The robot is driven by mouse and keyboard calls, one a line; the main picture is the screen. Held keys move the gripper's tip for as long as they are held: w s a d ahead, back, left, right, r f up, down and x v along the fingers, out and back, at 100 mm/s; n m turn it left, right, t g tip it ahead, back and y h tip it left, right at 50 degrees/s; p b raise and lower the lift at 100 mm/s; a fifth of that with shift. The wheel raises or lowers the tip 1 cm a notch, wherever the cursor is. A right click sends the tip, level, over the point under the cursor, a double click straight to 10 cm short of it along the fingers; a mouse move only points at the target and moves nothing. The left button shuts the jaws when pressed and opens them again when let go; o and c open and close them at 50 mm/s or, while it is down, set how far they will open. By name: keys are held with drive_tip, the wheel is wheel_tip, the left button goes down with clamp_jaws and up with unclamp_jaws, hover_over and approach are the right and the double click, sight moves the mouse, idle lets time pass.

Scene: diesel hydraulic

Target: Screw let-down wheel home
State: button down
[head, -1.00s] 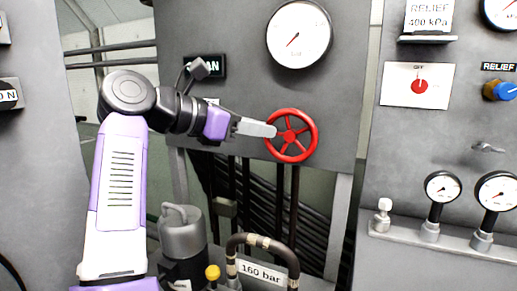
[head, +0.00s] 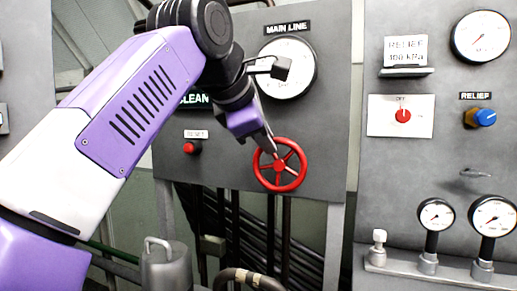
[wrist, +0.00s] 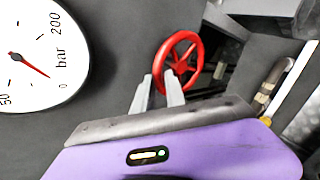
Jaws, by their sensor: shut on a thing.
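The red let-down wheel (head: 291,181) is a spoked handwheel on the face of the grey panel, below the round main line gauge. My gripper (head: 271,152) reaches it from the upper left, with its fingers at the wheel's top rim. In the wrist view the two grey fingers (wrist: 160,88) reach the near side of the red wheel (wrist: 195,68). They are shut on its rim. The wheel's stem and its seating behind are hidden.
The main line gauge (head: 307,78) is just above the wheel, close to my wrist. A red reset button (head: 189,148) sits left of it. Pipes and a grey canister (head: 166,270) are below. A panel with a blue relief knob (head: 486,117) stands to the right.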

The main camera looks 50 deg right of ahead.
sight(282, 140)
drive_tip(key=s+m+t+b, duration=0.2)
drive_tip(key=d+m+t+y+b, duration=0.1)
drive_tip(key=t, duration=0.1)
drive_tip(key=shift+s+d+r, duration=0.1)
drive_tip(key=shift+s+r, duration=0.15)
drive_tip(key=shift+s, duration=0.15)
drive_tip(key=shift+s+b, duration=0.1)
drive_tip(key=shift+b, duration=0.2)
drive_tip(key=c, duration=1.4)
unclamp_jaws()
